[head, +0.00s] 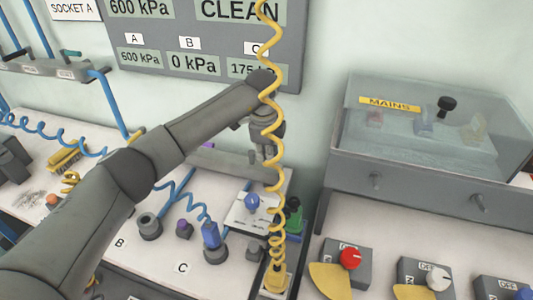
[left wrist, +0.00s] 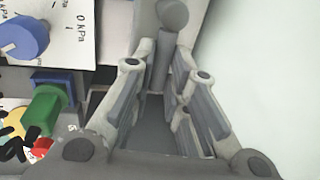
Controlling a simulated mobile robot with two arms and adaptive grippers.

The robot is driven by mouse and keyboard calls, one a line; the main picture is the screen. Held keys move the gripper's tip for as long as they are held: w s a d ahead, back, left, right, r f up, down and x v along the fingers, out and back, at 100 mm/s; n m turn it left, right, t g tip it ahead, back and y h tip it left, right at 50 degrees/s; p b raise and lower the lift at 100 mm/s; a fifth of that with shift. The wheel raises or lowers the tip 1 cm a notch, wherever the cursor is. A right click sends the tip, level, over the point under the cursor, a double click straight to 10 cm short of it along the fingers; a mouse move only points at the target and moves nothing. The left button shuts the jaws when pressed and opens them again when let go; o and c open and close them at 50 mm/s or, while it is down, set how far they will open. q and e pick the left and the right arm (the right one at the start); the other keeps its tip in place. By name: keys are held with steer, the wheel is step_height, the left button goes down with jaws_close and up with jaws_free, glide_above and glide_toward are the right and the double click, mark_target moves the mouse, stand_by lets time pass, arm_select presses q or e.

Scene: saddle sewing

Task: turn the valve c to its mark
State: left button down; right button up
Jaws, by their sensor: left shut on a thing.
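My left gripper (head: 266,128) is at the back of the bench, partly hidden behind a yellow coiled hose. In the left wrist view, my left gripper (left wrist: 168,75) has its fingers around a grey handle (left wrist: 172,14) with a rounded end. No label or mark shows on this handle, so I cannot tell for sure that it is valve c. A blue knob (head: 252,201) stands on a white dial card below the gripper; it also shows in the left wrist view (left wrist: 24,38). The wall display (head: 251,69) reads 175 kPa under C. My right gripper is not in view.
The yellow coiled hose (head: 271,180) hangs in front of the gripper down to the bench. A grey bar (head: 235,160) runs behind the blue hoses. A green fitting (head: 294,217) stands close by. A clear-lidded MAINS box (head: 430,125) and switches with a red knob (head: 350,258) are on the right.

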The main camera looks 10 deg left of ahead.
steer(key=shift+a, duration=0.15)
arm_select(q)
steer(key=c, duration=1.4)
jaws_free()
steer(key=shift+c, duration=0.2)
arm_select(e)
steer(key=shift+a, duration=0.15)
arm_select(q)
steer(key=shift+r, duration=0.15)
step_height(320, 180, up, 12)
steer(key=s, duration=0.2)
steer(key=shift+a+f, duration=0.15)
steer(key=shift+f, duration=0.1)
steer(key=shift+s, duration=0.1)
